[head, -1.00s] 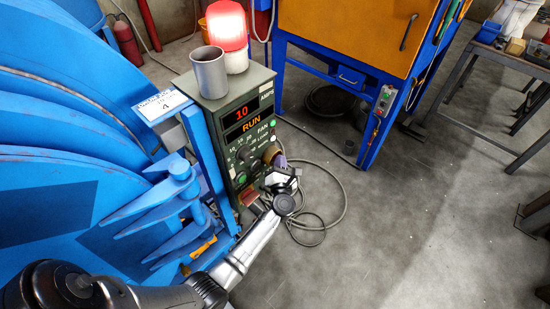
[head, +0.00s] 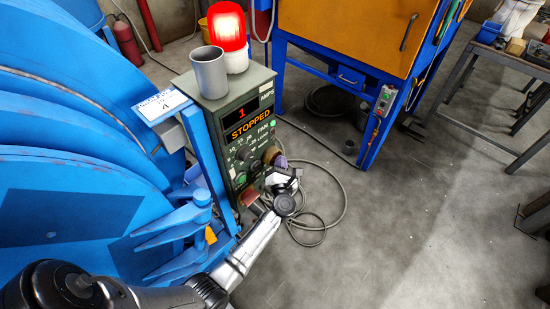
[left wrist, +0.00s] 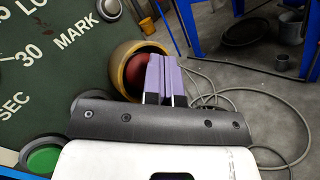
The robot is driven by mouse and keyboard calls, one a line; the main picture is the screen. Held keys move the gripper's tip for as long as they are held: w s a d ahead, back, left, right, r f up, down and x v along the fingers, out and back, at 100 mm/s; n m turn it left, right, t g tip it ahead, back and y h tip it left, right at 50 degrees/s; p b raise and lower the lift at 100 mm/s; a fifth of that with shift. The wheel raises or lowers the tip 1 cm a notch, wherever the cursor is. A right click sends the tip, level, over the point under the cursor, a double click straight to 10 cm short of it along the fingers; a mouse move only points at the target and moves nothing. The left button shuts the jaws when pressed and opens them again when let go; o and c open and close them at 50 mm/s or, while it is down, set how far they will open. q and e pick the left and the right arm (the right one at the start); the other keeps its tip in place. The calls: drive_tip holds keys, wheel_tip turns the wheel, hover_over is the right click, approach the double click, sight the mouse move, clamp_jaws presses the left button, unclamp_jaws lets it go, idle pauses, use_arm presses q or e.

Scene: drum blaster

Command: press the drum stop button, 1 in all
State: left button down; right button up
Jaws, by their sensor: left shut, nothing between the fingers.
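The green control box (head: 243,86) stands on a blue post beside the blue drum (head: 60,150). Its display (head: 247,131) reads 1 over STOPPED. The stop button (left wrist: 142,66) shows red inside a yellow-brown collar in the left wrist view. The collar (head: 270,154) is on the right part of the panel in the head view. My left gripper (left wrist: 162,62) is shut and empty, its purple fingers (head: 281,161) at the collar's mouth in front of the red button. The fingers hide part of the button, and I cannot tell whether they touch it. My right gripper is out of view.
A red lamp (head: 227,27) and a grey cup (head: 209,73) stand on the box. A green button (left wrist: 44,160) and several knobs share the panel. Grey cable (head: 343,200) loops on the floor.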

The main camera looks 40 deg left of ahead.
use_arm(q)
drive_tip(key=shift+d, duration=0.6)
drive_tip(key=d, duration=0.5)
drive_tip(key=shift+w+b, duration=0.1)
drive_tip(key=shift+b, duration=0.2)
idle(0.8)
